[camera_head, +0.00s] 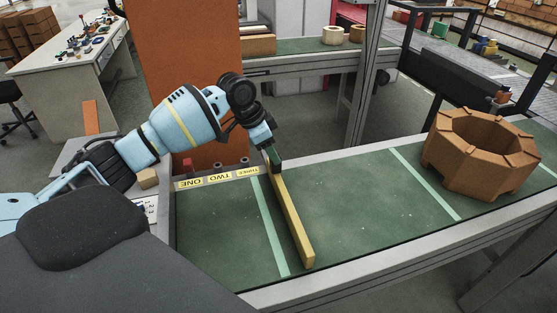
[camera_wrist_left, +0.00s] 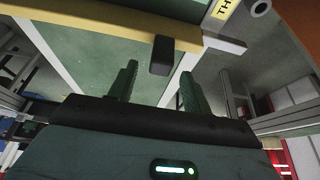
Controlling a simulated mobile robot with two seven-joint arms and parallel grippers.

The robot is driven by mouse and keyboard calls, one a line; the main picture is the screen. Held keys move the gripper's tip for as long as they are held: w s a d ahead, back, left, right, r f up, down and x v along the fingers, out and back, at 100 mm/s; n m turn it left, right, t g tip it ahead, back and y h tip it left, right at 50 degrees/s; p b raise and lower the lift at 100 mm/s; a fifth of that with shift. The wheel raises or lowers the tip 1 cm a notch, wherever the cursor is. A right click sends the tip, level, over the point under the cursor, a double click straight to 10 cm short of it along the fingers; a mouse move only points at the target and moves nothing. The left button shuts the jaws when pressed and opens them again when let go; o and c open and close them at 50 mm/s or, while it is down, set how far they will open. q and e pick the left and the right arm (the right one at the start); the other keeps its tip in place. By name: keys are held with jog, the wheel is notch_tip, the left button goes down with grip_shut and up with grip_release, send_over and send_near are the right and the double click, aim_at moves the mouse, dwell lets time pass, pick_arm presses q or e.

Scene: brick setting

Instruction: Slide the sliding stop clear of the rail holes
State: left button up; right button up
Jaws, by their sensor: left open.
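The sliding stop is a long yellow bar (camera_head: 292,220) lying across the green belt; in the left wrist view its yellow edge (camera_wrist_left: 100,28) runs along the top. Its dark handle (camera_wrist_left: 162,54) stands out from the bar. My left gripper (camera_head: 271,152) is at the bar's far end; in the left wrist view its two green fingers (camera_wrist_left: 158,72) are open, with the handle's near end between their tips. I cannot tell whether they touch it. The rail holes (camera_head: 217,165) are at the belt's far left edge, behind labels ONE, TWO, THREE (camera_head: 218,178). My right gripper is not in view.
A brown octagonal ring (camera_head: 455,162) sits on the belt at the right. Pale green lines (camera_head: 425,185) cross the belt, and it is clear between bar and ring. An orange panel (camera_head: 190,70) stands behind my left arm. A small tan block (camera_head: 148,178) lies left of the labels.

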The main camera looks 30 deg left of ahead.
aim_at(282, 186)
pick_arm(q)
jog(key=shift+x, duration=2.65)
jog(key=shift+w, duration=0.1)
jog(key=shift+c, duration=0.4)
grip_shut()
